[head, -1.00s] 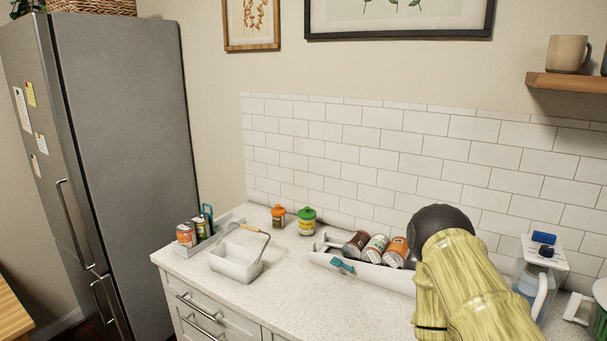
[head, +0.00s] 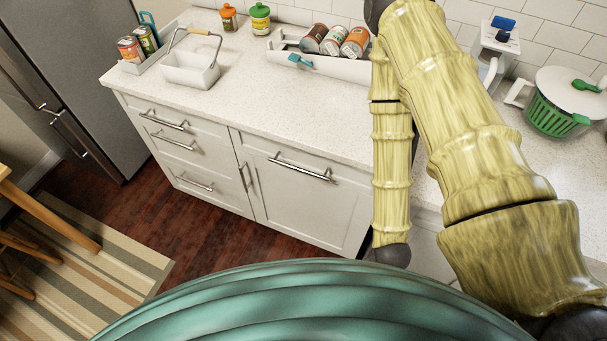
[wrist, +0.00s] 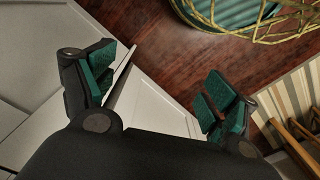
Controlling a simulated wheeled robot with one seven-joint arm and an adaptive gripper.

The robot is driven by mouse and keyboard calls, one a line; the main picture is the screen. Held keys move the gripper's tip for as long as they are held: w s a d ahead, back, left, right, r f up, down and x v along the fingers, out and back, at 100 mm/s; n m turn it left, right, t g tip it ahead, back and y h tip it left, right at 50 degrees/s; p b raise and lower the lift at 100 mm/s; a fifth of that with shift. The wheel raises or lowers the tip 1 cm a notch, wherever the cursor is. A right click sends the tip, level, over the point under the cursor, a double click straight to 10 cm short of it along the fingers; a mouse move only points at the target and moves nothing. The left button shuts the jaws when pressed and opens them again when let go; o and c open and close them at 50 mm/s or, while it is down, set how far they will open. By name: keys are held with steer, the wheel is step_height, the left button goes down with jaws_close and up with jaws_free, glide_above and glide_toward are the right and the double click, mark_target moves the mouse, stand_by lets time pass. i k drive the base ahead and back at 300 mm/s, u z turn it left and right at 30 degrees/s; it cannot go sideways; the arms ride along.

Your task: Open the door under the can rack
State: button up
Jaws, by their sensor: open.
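The can rack (head: 291,58) is a white tray on the counter with several cans lying in it. Under it is a white cabinet door (head: 305,212), closed, with a long horizontal metal handle (head: 300,167) near its top. A short vertical handle (head: 246,177) is by its left edge. In the wrist view my gripper (wrist: 160,92) is open, its green-padded fingers spread apart with nothing held. A thin bar that looks like a handle shows beside the left finger, with white cabinet front behind it. In the head view my gripper is hidden; my arm covers the area right of the door.
Drawers with handles (head: 168,140) are left of the door. A white caddy (head: 190,70), a grey tray (head: 131,66) with cans and two jars stand on the counter; a green-and-white spinner (head: 562,98) is at right. A striped rug (head: 95,268) and wooden stool are at lower left.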

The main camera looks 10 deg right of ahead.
mark_target(331, 218)
steer(key=z, duration=2)
steer(key=k, duration=1.3)
steer(key=u, duration=1.6)
steer(key=i, duration=0.5)
steer(key=z, duration=0.05)
